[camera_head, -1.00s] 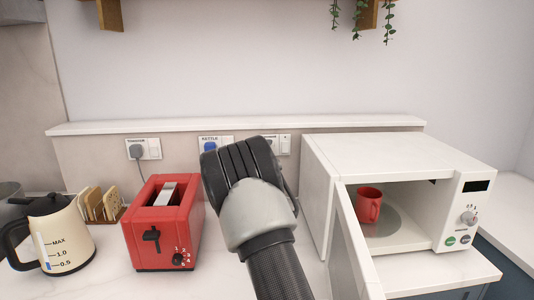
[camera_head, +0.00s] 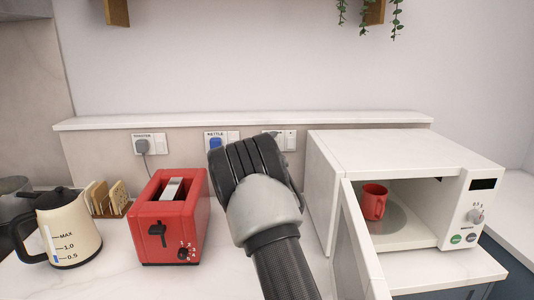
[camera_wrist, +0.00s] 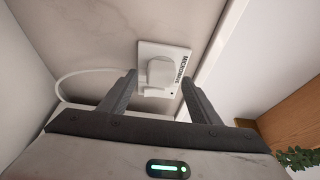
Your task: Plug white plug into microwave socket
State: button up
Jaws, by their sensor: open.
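The white plug (camera_wrist: 160,73) is at the socket plate marked MICROWAVE (camera_wrist: 176,54) in the wrist view. It appears to sit against the plate's face; I cannot tell how deep. Its white cable (camera_wrist: 82,76) runs off to the left. My gripper (camera_wrist: 160,80) is open, with one finger on each side of the plug and visible gaps to both. In the head view my gripper (camera_head: 252,165) is seen from behind and hides the plug and part of the microwave socket (camera_head: 290,140).
The white microwave (camera_head: 410,150) stands at right, door (camera_head: 358,245) open, with a red mug (camera_head: 374,203) inside. A red toaster (camera_head: 170,220) and cream kettle (camera_head: 72,235) stand at left. The toaster socket (camera_head: 159,143) and kettle socket (camera_head: 232,140) hold plugs. A ledge (camera_head: 240,120) runs above.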

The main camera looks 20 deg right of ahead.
jog(key=b+v, duration=0.1)
jog(key=v, duration=1.6)
jog(key=shift+r, duration=0.15)
